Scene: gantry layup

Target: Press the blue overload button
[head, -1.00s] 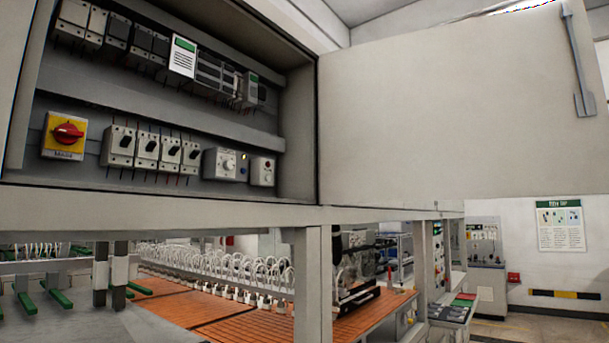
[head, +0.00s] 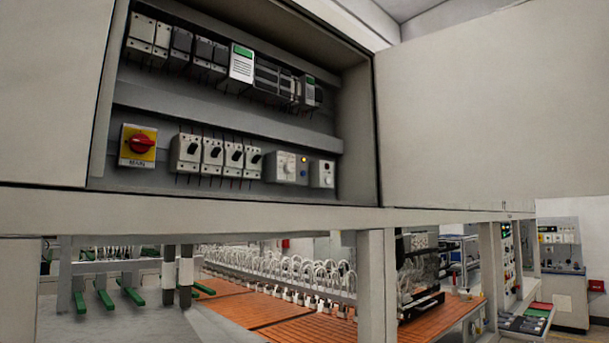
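The overload unit (head: 283,170) is a pale module with a round dial, on the lower row inside the open cabinet. The small blue button (head: 303,174) is at its right side, just under a lit yellow lamp (head: 304,159). The button is tiny in this view, so whether it is pressed in or out cannot be told. Nothing covers it. My gripper is not in view.
Left of the unit are several breakers (head: 212,155) and a red rotary switch (head: 141,144) on yellow. A smaller module (head: 321,173) stands to its right. The cabinet door (head: 460,110) is swung open to the right. Below is an orange bench (head: 240,306).

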